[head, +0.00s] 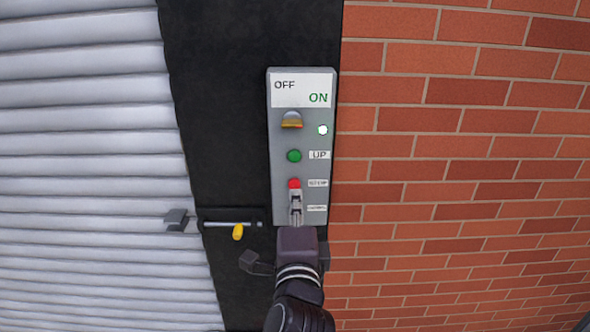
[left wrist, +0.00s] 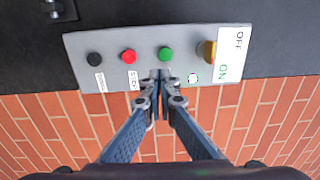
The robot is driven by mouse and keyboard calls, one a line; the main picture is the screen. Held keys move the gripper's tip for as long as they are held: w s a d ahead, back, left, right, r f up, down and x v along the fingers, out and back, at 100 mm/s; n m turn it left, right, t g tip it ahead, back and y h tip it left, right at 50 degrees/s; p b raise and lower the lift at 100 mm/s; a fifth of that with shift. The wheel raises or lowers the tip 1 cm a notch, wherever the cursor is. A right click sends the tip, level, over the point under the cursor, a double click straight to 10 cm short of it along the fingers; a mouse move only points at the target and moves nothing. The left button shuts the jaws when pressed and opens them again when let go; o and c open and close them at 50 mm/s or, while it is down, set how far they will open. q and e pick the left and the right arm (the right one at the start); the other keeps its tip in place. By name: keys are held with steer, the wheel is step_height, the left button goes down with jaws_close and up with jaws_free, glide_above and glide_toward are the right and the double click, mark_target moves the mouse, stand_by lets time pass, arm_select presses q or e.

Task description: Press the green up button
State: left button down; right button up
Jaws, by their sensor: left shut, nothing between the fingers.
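A grey control panel (head: 277,170) is mounted on a black strip beside a brick wall. Its green up button (head: 294,156) sits left of the "UP" label, below a yellow-orange knob (head: 292,120). My left gripper (head: 296,195) is shut and empty in front of the lower panel, just below the red button (head: 295,184) in the head view. In the left wrist view the closed fingertips (left wrist: 161,76) appear just below the green button (left wrist: 165,54), with no contact visible. The black button (left wrist: 95,59) is hidden behind my gripper in the head view. My right gripper is not in view.
A ribbed white roller shutter (head: 80,130) is at the left. A latch bar with a yellow tag (head: 238,232) sits left of my gripper. A white light (head: 322,130) shows on the panel. The brick wall (head: 460,180) at the right is clear.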

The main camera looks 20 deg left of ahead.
mark_target(295, 162)
arm_select(q)
steer(key=b+x, duration=0.2)
steer(key=x, duration=0.9)
steer(key=shift+w+a, duration=0.15)
steer(key=shift+w, duration=0.2)
